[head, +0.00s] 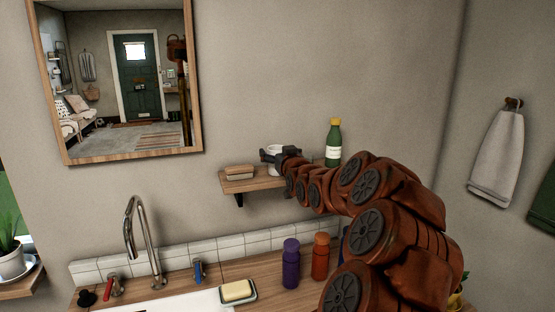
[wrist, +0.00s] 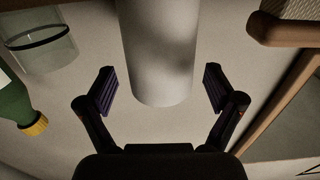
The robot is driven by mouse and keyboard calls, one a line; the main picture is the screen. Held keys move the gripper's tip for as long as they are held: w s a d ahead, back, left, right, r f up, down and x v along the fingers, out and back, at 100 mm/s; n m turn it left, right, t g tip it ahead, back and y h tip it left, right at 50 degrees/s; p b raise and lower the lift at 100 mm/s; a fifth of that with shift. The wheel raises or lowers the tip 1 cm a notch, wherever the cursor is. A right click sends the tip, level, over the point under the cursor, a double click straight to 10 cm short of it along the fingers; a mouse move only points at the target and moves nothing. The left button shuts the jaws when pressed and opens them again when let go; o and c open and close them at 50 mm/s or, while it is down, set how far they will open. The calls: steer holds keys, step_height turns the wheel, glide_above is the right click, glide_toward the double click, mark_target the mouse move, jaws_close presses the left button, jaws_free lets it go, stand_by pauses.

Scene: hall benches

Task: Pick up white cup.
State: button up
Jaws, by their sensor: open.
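The white cup (head: 273,168) stands on a small wooden wall shelf (head: 262,184), partly hidden behind my gripper (head: 269,155) in the head view. In the wrist view the white cup (wrist: 158,45) is a plain pale cylinder at top centre. My gripper (wrist: 160,90) is open there, with one finger on each side of the cup's lower end in the picture. Gaps show between the cup and both fingers, and nothing is held. The wrist picture looks upside down, as the bottle's cap points downward.
On the shelf, a green bottle with a yellow cap (head: 333,145) stands right of the cup, and a wooden-backed brush-like item (head: 239,172) lies left. A clear glass (wrist: 42,42) is near the bottle. Below are a tap (head: 145,240), purple bottle (head: 291,265), orange bottle (head: 320,258) and soap dish (head: 238,291).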

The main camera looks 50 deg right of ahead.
steer(key=shift+w+d+f, duration=0.1)
steer(key=shift+w+d, duration=0.1)
steer(key=shift+w, duration=0.2)
steer(key=c, duration=1.2)
steer(key=shift+c, duration=0.2)
